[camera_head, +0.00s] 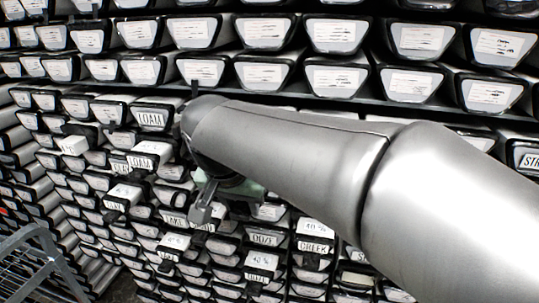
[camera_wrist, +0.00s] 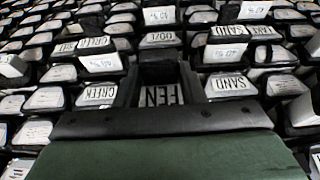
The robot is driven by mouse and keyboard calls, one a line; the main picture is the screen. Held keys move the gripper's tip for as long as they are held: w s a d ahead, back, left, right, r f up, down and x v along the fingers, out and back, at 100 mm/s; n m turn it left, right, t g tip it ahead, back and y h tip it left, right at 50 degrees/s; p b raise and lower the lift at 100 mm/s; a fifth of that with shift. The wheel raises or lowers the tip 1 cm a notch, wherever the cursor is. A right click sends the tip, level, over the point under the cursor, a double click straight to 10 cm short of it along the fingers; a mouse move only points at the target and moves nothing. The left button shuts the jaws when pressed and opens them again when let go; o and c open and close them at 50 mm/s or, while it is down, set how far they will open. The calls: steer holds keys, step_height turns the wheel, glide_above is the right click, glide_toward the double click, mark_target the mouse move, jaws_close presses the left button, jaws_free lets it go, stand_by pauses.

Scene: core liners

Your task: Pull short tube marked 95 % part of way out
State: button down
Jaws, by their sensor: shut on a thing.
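My gripper (camera_head: 204,208) is at the rack face in the head view, below the bend of my arm, which hides part of the rack. In the wrist view my gripper (camera_wrist: 160,80) has its dark fingers on either side of a dark-ended tube whose label reads FEN (camera_wrist: 160,96), upside down. The gripper is shut on this tube. I cannot read a 95 % mark on it or on any other tube in either view. How far the held tube stands out is not clear.
Tubes fill the rack all around. A CREEK tube (camera_wrist: 97,95) and a SAND tube (camera_wrist: 230,84) lie close on either side. A grey metal frame (camera_head: 35,262) stands at the lower left.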

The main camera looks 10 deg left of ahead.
steer(key=shift+s+a+r+b, duration=0.15)
steer(key=shift+s+b, duration=0.1)
steer(key=shift+s, duration=0.65)
steer(key=shift+s+a+f+b, duration=0.1)
steer(key=shift+s+b, duration=0.1)
steer(key=shift+s, duration=0.65)
steer(key=shift+s+a+r+b, duration=0.15)
steer(key=shift+s+b, duration=0.1)
steer(key=shift+s, duration=0.65)
steer(key=shift+f, duration=0.1)
